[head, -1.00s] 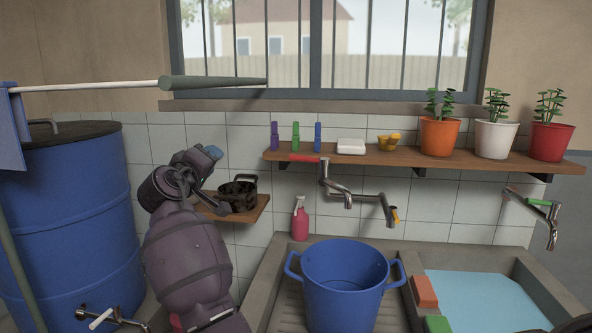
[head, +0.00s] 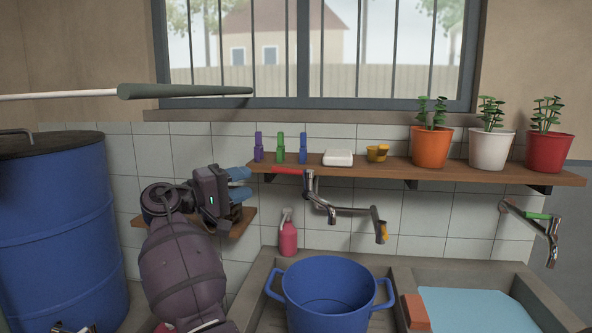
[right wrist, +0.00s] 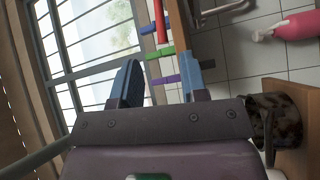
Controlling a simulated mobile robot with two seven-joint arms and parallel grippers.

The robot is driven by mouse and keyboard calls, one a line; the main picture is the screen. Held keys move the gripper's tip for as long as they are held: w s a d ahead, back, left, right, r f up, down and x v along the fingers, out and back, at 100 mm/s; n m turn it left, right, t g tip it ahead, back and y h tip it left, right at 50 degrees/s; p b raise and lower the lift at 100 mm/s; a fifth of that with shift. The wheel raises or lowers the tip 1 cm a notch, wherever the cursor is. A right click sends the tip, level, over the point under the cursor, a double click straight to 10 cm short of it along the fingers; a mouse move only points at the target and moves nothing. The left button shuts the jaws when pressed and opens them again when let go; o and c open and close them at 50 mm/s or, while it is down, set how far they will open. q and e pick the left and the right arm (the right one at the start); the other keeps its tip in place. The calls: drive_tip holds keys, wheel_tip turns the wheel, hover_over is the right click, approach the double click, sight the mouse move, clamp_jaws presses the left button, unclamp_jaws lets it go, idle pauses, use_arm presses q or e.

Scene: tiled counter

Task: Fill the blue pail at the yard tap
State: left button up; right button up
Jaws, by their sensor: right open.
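The blue pail (head: 328,300) stands upright in the sink, two handles out to its sides; no water shows inside. Above it is a wall tap (head: 312,192) with a red lever (head: 288,171) and a jointed spout (head: 379,228) with a yellow tip. The spout end is above and right of the pail's middle. My right gripper (head: 242,183) is open and empty, its blue fingers pointing right, left of the red lever. The right wrist view shows the open fingers (right wrist: 160,82) with the red lever (right wrist: 159,22) beyond them. My left gripper is not in view.
A shelf (head: 470,173) holds pegs (head: 280,148), soap (head: 338,158), a yellow cup (head: 377,153) and potted plants (head: 431,148). A pink spray bottle (head: 288,236) stands behind the pail. A green-handled tap (head: 551,240) is right, a blue barrel (head: 60,230) left. A dark pot shows in the right wrist view (right wrist: 278,112).

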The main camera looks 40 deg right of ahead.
sight(282, 172)
drive_tip(key=d, duration=0.7)
drive_tip(key=s+d, duration=0.1)
drive_tip(key=d, duration=0.3)
drive_tip(key=shift+d+r, duration=0.25)
drive_tip(key=shift+r, duration=0.15)
drive_tip(key=shift+w, duration=0.1)
clamp_jaws()
